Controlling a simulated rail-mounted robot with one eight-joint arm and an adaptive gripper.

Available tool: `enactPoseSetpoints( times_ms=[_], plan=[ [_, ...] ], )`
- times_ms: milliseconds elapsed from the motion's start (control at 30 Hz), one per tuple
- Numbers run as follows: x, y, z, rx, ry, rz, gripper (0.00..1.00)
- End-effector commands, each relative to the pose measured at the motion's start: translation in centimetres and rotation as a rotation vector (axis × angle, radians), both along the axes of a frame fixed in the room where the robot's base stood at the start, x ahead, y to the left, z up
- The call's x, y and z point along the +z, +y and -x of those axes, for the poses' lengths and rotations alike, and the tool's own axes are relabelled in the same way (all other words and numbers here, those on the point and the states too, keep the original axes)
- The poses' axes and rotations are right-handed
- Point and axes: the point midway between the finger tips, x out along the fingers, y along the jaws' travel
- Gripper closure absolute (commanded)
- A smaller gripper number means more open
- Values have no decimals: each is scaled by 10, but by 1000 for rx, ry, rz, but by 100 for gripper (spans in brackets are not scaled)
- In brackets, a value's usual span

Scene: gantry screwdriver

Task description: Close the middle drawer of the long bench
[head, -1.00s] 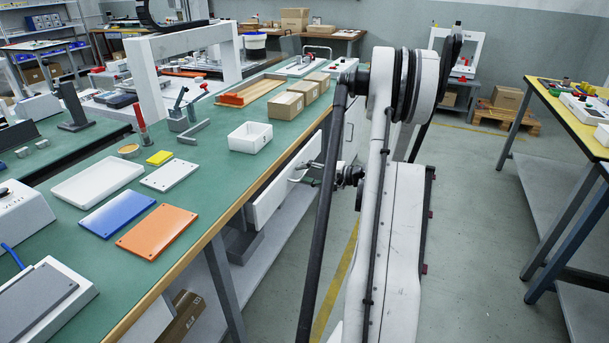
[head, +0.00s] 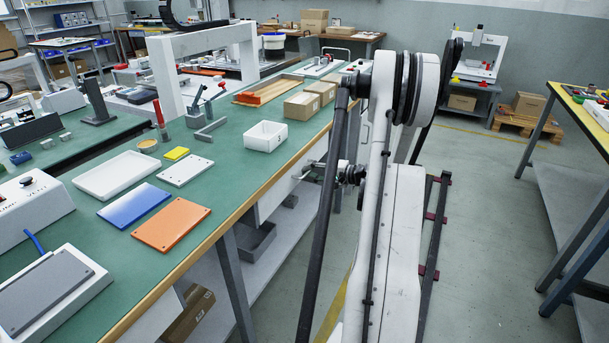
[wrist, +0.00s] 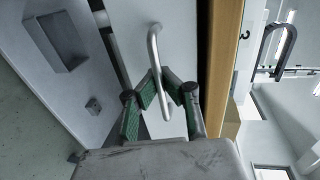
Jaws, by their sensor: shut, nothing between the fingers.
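The long bench (head: 225,150) has a green top with a wooden edge. Under that edge in the head view is the white drawer front (head: 272,198), partly hidden by my arm. It looks close to flush with the bench, but I cannot tell whether a gap is left. In the wrist view the drawer front (wrist: 128,30) fills the middle, with its curved metal handle (wrist: 153,45) across it. My gripper (wrist: 162,74) is shut and empty, its tips at the handle. I cannot tell whether they touch it. In the head view my gripper (head: 306,172) is small beside the drawer.
A grey bin (head: 257,240) stands on the shelf below the drawer. Plates, a white tray (head: 265,137) and cardboard boxes (head: 302,105) lie on the bench top. A yellow-topped table (head: 580,110) stands at the right, with open floor between.

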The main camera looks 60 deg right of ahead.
Motion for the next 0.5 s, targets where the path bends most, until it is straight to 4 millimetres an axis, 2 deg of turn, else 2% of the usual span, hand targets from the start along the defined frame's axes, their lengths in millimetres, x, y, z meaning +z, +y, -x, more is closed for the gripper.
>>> enactPoseSetpoints(
  times_ms=[33,233,500],
  plan=[
    [0,-3,1,-6,0,0,99],
    [0,-1,1,-3,0,0,73],
    [0,-1,2,-2,0,-1,73]
  ],
)
